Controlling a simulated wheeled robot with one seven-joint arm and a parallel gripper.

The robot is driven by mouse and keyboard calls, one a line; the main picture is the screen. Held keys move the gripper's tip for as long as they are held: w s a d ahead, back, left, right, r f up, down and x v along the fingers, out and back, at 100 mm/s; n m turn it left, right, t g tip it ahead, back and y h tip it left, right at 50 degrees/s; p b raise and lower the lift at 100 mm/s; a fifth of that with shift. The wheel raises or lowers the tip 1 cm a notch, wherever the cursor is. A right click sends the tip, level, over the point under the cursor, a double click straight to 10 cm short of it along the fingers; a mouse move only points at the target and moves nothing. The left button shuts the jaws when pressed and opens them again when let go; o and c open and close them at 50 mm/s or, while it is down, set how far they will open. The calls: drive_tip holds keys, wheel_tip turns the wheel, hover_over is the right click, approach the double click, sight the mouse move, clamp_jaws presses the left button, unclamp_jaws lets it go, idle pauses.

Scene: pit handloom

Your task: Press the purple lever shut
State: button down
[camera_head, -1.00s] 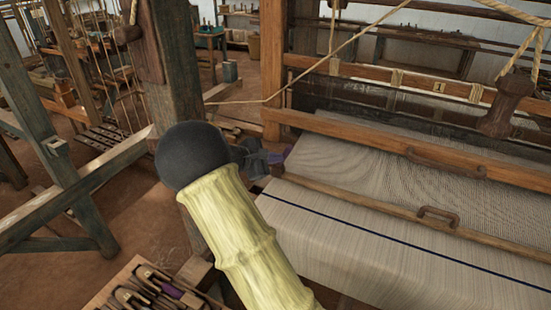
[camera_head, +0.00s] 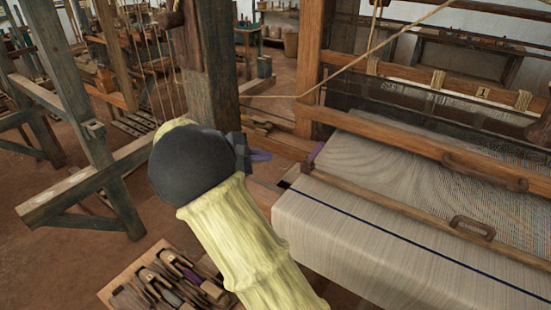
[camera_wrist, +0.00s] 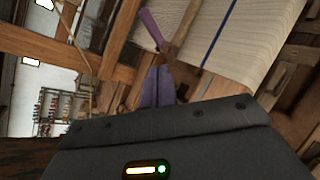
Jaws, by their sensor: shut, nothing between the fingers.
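The purple lever (camera_wrist: 152,28) stands out at an angle from a wooden part beside the striped cloth in the wrist view. In the head view only a small purple piece of it (camera_head: 315,152) shows at the left edge of the cloth. My gripper (camera_wrist: 158,73) is shut and empty, its purple-grey fingers together and pointing toward the lever's base. In the wrist view the fingertips appear just below the lever; I cannot tell whether they touch it. In the head view my gripper (camera_head: 262,155) shows left of the lever, partly hidden behind my arm.
Cream cloth (camera_head: 370,235) with a dark stripe covers the loom's front at right. A thick wooden post (camera_head: 207,75) stands behind my arm. A tray of shuttles (camera_head: 165,280) lies at lower left. Open floor (camera_head: 75,265) lies to the left.

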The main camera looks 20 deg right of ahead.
idle(0.3)
drive_tip(key=s+d+f+m+g+y, duration=0.2)
drive_tip(key=s+f+m+y, duration=0.2)
drive_tip(key=s+f+y, duration=0.55)
drive_tip(key=s+a+m+t+y, duration=0.1)
drive_tip(key=s+a+m+y, duration=0.2)
drive_tip(key=s, duration=1.1)
drive_tip(key=a+m, duration=0.2)
drive_tip(key=m, duration=0.3)
drive_tip(key=shift+s+f+m+t+y, duration=0.15)
drive_tip(key=shift+s+m+t+y, duration=0.15)
drive_tip(key=shift+s+t+y, duration=0.1)
